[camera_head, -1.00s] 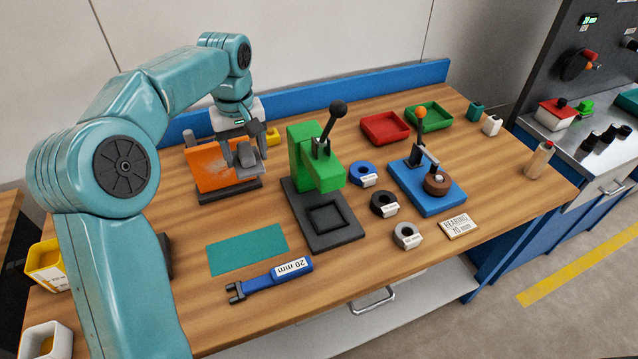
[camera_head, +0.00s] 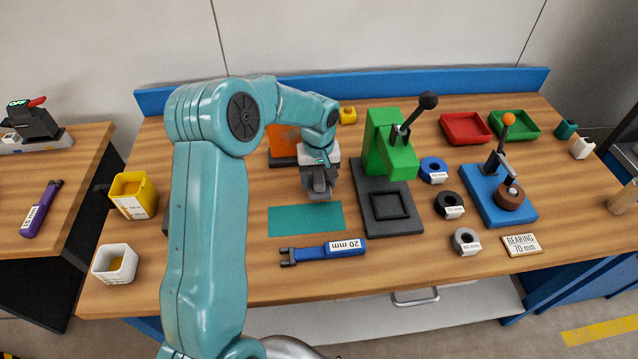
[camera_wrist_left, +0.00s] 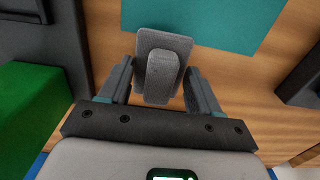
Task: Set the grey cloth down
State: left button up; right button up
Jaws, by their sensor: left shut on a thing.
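My left gripper (camera_head: 319,190) is above the bench, at the back right edge of the flat teal mat (camera_head: 290,219). It is shut on the grey cloth (camera_wrist_left: 161,68), which shows as a grey block-like piece with a raised ridge between the fingers in the left wrist view. In that view the teal mat (camera_wrist_left: 205,20) lies just beyond the cloth. I cannot tell whether the cloth touches the bench. In the head view the cloth is mostly hidden by the gripper. My right gripper is not in view.
A green press (camera_head: 392,150) on a dark base stands right of the gripper. An orange panel (camera_head: 283,140) stands behind it. A blue 20 mm tool (camera_head: 325,250) lies in front of the mat. Coils and a blue fixture (camera_head: 485,205) are farther right. The mat is bare.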

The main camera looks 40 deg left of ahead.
aim_at(319, 186)
pick_arm(q)
notch_tip(319, 186, down, 2)
jog(key=shift+s+f, duration=0.1)
jog(key=shift+f, duration=0.25)
jog(key=shift+f, duration=0.1)
jog(key=shift+f, duration=0.1)
jog(key=o, duration=1.1)
jog(key=shift+c, duration=0.2)
